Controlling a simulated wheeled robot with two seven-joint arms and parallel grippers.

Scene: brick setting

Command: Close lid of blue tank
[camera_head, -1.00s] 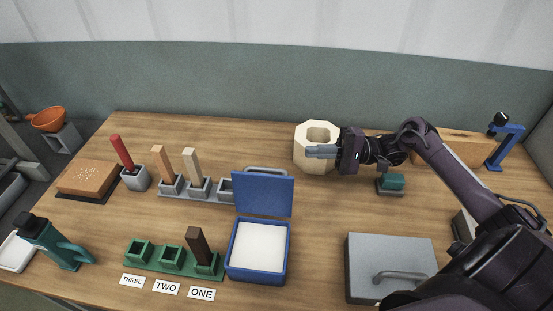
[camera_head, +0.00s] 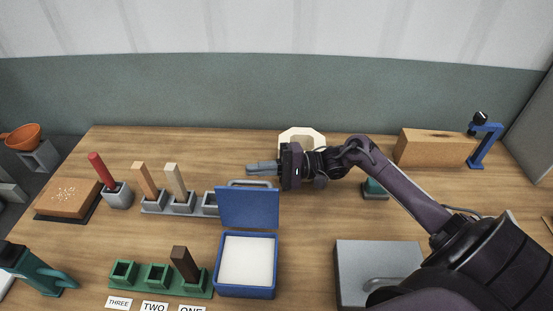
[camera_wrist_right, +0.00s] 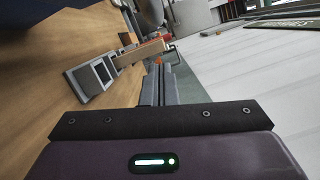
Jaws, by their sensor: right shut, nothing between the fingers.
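The blue tank (camera_head: 246,292) stands at the front middle of the table with white contents. Its blue lid (camera_head: 247,207) is open and stands up at the tank's back edge, with a grey handle (camera_head: 251,184) at its top. My right gripper (camera_head: 249,169) is shut and empty, behind and above the lid, pointing left. It does not visibly touch the lid. The right wrist view shows its closed fingers (camera_wrist_right: 159,83). My left gripper is not in view.
A grey holder with wooden sticks (camera_head: 180,208) is left of the lid. A green holder (camera_head: 140,284) with a dark block is left of the tank. A cream hollow block (camera_head: 302,138) is behind my right arm. A grey lidded box (camera_head: 375,262) is at right.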

